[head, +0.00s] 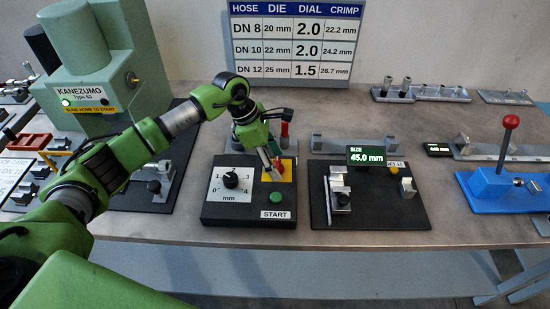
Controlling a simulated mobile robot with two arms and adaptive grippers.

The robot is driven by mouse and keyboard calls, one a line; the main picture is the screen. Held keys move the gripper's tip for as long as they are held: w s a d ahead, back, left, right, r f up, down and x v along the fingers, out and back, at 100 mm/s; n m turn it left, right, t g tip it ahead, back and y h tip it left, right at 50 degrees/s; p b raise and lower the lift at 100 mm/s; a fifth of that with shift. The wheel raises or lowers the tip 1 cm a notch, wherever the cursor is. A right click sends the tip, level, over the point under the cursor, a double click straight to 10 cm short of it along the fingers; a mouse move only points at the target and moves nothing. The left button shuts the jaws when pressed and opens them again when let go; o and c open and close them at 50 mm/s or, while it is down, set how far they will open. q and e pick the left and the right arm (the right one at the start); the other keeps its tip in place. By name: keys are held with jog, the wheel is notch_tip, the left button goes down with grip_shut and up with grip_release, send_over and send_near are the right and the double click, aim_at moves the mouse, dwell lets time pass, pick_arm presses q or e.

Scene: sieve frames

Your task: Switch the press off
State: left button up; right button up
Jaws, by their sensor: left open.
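The pale green press (85,60), labelled KANEZUMO Type 60, stands at the back left with a small green lamp (65,102) lit on its front. A black control box (244,209) sits in front of the middle of the bench. It has a white dial plate (218,187) with a black knob (231,180), a green START button (277,198) and a yellow plate (287,166) with something red on it. My left gripper (273,174) points down at this yellow plate, open, and partly hides it. I cannot tell whether it touches. My right gripper is out of view.
A size gauge reading 45.0 mm (366,156) stands on a black board right of the control box. Farther right is a blue device (494,188) with a red-knobbed lever. A hose chart (291,40) stands behind. Bare bench shows along the front edge.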

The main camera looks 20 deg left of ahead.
pick_arm(q)
jog(key=c, duration=1.1)
